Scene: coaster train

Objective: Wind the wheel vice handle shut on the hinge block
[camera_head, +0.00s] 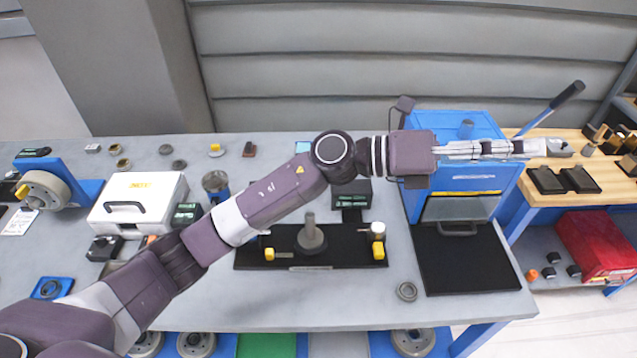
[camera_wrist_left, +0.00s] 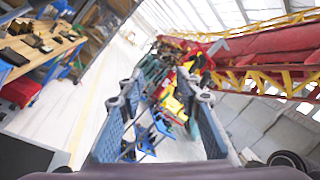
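My left gripper (camera_head: 550,148) is stretched far to the right, at the blue box-shaped machine (camera_head: 468,118) and the wooden bench's near side. In the left wrist view, its two blue fingers (camera_wrist_left: 166,92) stand apart with nothing held between them. A lever with a black grip (camera_head: 568,95) rises just behind the gripper; whether they touch cannot be told. A blue stand with a grey wheel (camera_head: 45,190), possibly the wheel vice, is at the far left of the grey table, far from the gripper. A hinge block cannot be made out with certainty. My right gripper is out of view.
A black base with a spindle and yellow knobs (camera_head: 345,258) lies below my left arm. A white case (camera_head: 138,205) and several small parts stand at left. A red box (camera_head: 597,245) sits below the wooden bench (camera_head: 585,203).

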